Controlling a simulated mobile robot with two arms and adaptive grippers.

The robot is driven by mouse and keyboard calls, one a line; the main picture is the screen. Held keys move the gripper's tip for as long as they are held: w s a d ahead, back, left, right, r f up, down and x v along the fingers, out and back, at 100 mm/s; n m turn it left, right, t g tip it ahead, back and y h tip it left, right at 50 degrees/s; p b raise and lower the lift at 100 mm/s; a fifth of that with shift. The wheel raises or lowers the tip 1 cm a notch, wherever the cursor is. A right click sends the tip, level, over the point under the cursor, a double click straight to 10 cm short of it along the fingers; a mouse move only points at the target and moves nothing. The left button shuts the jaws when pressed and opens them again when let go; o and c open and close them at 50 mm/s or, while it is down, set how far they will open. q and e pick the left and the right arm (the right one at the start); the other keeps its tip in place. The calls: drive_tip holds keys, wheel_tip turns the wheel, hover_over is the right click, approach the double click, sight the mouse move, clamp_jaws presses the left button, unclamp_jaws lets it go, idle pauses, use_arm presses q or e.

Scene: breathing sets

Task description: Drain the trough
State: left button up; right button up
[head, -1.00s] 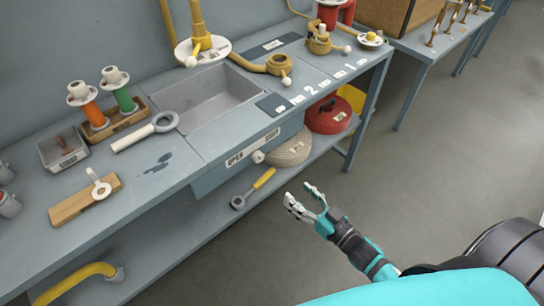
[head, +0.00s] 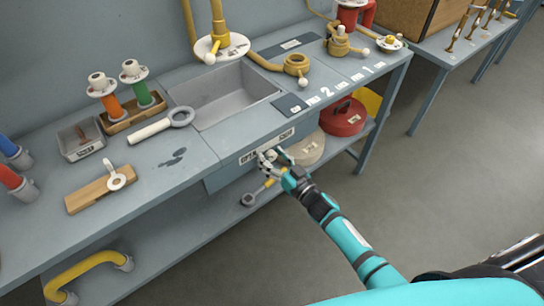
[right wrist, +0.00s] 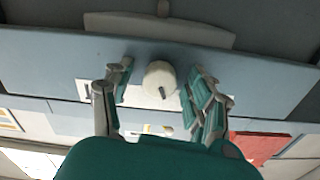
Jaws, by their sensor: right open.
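The trough (head: 222,98) is a grey rectangular basin sunk into the bench top. In the right wrist view the knob (right wrist: 160,79) has a dark pointer line and sits between my fingers. My right gripper (head: 274,160) is at the panel, open, with its fingers on either side of the knob. A gap shows between knob and fingers in the right wrist view. The gripper partly hides the knob in the head view. My left gripper is not in view.
A ring-ended tool (head: 162,126) lies left of the trough. Orange (head: 110,104) and green (head: 141,92) spools stand in a wooden tray. A beige round lid (head: 305,150) and a red one (head: 343,120) sit on the lower shelf. The floor to the right is clear.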

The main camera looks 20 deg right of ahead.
drive_tip(key=shift+w+a, duration=0.1)
drive_tip(key=shift+w, duration=0.1)
drive_tip(key=c, duration=1.2)
drive_tip(key=shift+o, duration=0.2)
drive_tip(key=shift+n, duration=0.3)
clamp_jaws()
drive_tip(key=n+b, duration=0.1)
drive_tip(key=n, duration=0.5)
drive_tip(key=n+b, duration=0.1)
drive_tip(key=n, duration=0.5)
drive_tip(key=shift+n+b, duration=0.3)
